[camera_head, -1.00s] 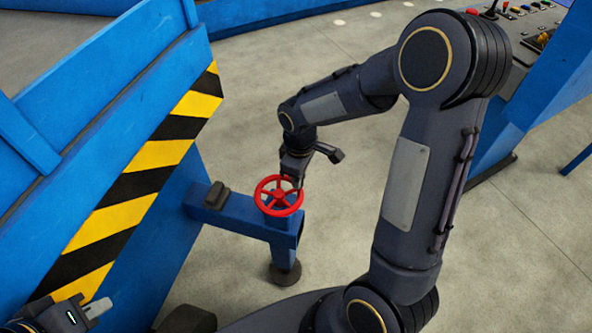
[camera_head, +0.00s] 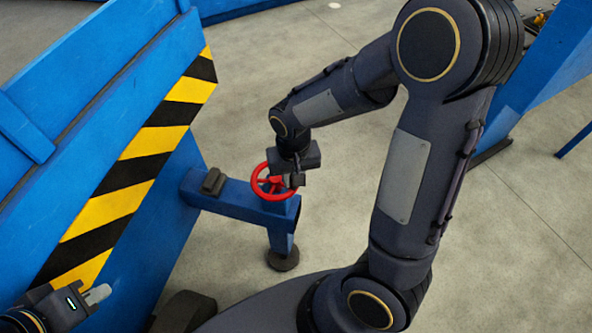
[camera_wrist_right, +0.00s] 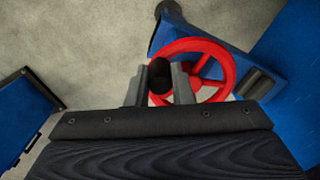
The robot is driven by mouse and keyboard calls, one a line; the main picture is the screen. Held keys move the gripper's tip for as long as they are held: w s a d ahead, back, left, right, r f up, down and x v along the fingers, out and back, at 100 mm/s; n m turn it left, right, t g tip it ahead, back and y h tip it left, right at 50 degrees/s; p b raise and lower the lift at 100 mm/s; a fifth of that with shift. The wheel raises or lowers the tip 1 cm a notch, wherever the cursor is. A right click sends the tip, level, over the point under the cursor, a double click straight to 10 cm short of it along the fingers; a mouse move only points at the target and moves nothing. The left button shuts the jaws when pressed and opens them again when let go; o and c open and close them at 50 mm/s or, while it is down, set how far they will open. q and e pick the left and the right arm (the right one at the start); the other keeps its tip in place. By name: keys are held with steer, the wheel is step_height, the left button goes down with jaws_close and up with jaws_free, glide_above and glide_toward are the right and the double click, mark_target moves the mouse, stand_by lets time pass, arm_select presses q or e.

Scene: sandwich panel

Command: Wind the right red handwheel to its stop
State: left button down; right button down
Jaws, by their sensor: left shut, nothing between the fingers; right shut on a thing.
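The red handwheel (camera_head: 262,188) sits on top of the end of a blue beam in the head view. It also shows in the right wrist view (camera_wrist_right: 224,62), with its rim and some spokes visible. My right gripper (camera_head: 291,181) is over the wheel's right side and partly hides it. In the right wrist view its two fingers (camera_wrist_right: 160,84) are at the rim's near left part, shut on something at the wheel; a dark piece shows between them. My left gripper (camera_head: 97,294) is at the lower left, shut and empty, far from the wheel.
The blue beam (camera_head: 235,200) carries a dark block (camera_head: 213,181) and stands on a round foot (camera_head: 283,259). A blue panel with yellow and black stripes (camera_head: 120,187) rises on the left. Open grey floor (camera_head: 500,240) lies to the right.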

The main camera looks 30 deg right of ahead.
mark_target(268, 196)
steer(key=a+m, duration=0.1)
steer(key=m, duration=0.2)
steer(key=shift+s+a+r+m+p, duration=0.1)
steer(key=shift+s+a+m+p, duration=0.25)
steer(key=shift+a+m, duration=0.05)
steer(key=a+m, duration=0.1)
steer(key=m+p, duration=0.1)
steer(key=m, duration=0.1)
steer(key=shift+a+m, duration=0.3)
steer(key=shift+a, duration=0.1)
steer(key=m, duration=0.1)
steer(key=a+m+p, duration=0.2)
steer(key=m, duration=0.1)
steer(key=shift+w, duration=0.3)
steer(key=shift+w+a+m+p, duration=0.25)
steer(key=shift+m+p, duration=0.35)
steer(key=shift+m, duration=0.2)
steer(key=shift+w+a+m+p, duration=0.25)
steer(key=shift+m+p, duration=0.3)
steer(key=shift+m, duration=0.25)
steer(key=c, duration=1.3)
jaws_free()
